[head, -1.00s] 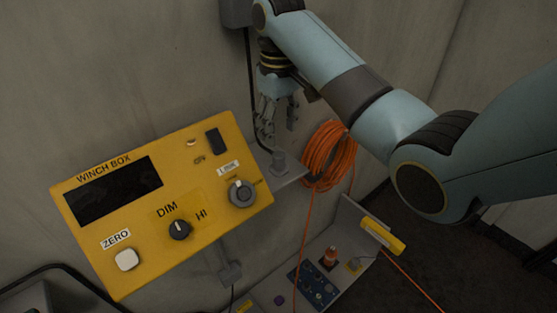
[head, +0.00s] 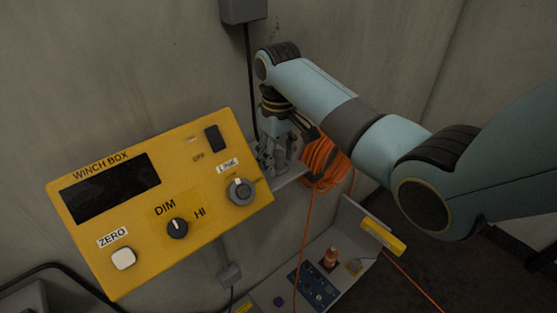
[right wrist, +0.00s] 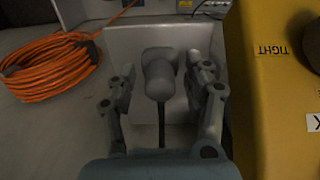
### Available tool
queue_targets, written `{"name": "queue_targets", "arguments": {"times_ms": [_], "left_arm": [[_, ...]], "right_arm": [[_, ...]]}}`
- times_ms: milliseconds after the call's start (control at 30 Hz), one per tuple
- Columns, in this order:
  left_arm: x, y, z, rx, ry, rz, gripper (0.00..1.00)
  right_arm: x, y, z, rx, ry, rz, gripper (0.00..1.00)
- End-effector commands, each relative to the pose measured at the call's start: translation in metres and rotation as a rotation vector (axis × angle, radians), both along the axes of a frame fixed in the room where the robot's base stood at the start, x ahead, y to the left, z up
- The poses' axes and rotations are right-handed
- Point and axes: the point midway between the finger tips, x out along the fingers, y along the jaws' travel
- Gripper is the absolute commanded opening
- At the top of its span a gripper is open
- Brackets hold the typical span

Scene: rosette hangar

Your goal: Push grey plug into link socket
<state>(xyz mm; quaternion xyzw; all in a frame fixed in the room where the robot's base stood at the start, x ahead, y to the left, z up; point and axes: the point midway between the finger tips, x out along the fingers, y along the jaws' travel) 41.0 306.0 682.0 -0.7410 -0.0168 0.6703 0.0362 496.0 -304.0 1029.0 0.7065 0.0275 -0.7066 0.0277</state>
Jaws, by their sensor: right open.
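The grey plug (right wrist: 160,80) stands on a small grey shelf (right wrist: 118,38) beside the winch box, with a black cable running from it. In the head view the plug is hidden behind my right gripper (head: 273,160). In the right wrist view my right gripper (right wrist: 160,72) is open, with one finger on each side of the plug and gaps visible. The link socket (head: 241,191) is a round grey fitting under the LINK label on the yellow winch box (head: 140,240). My left gripper is not in view.
An orange cable coil (head: 325,165) hangs on the wall just right of the shelf. The winch box (right wrist: 265,100) stands close to the gripper in the wrist view. Below is a grey tray (head: 350,222) with a dark blue panel (head: 312,285) and an orange-topped part (head: 331,256).

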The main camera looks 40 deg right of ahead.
Motion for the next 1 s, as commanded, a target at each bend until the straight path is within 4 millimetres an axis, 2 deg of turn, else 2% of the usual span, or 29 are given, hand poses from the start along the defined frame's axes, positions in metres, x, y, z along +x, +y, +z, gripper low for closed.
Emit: {"name": "queue_targets", "arguments": {"times_ms": [567, 1000], "left_arm": [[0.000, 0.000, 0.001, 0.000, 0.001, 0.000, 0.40], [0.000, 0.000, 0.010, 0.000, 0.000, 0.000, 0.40]], "right_arm": [[0.000, 0.000, 0.000, 0.000, 0.000, 0.000, 0.51], [0.000, 0.000, 0.000, 0.000, 0.000, 0.000, 0.51]]}}
